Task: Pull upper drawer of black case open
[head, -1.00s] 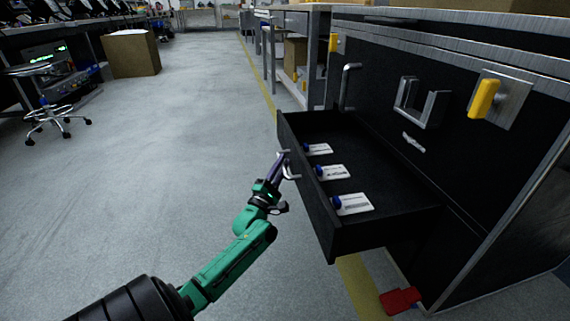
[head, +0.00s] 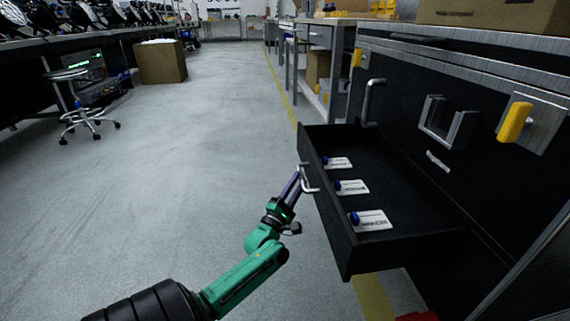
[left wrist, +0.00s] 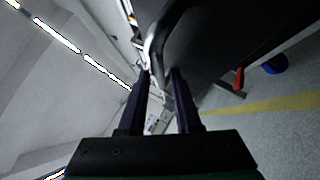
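The black case (head: 410,85) stands on the right in the head view. Its drawer (head: 410,205) is pulled well out and shows its inside. The drawer's metal handle (head: 306,182) is on its front face and also shows in the left wrist view (left wrist: 158,38). My left gripper (head: 297,178) is at this handle, outside the drawer front. In the left wrist view its two dark fingers (left wrist: 161,73) stand apart, with the handle just past the tips. Whether they touch the handle I cannot tell. My right gripper is not in view.
Several white cards with blue parts, such as this one (head: 371,220), lie in the drawer. A yellow latch (head: 515,121) and a metal bracket (head: 447,122) are on the case. A stool (head: 85,108) and a cardboard box (head: 161,63) stand at left. The grey floor (head: 190,170) between is clear.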

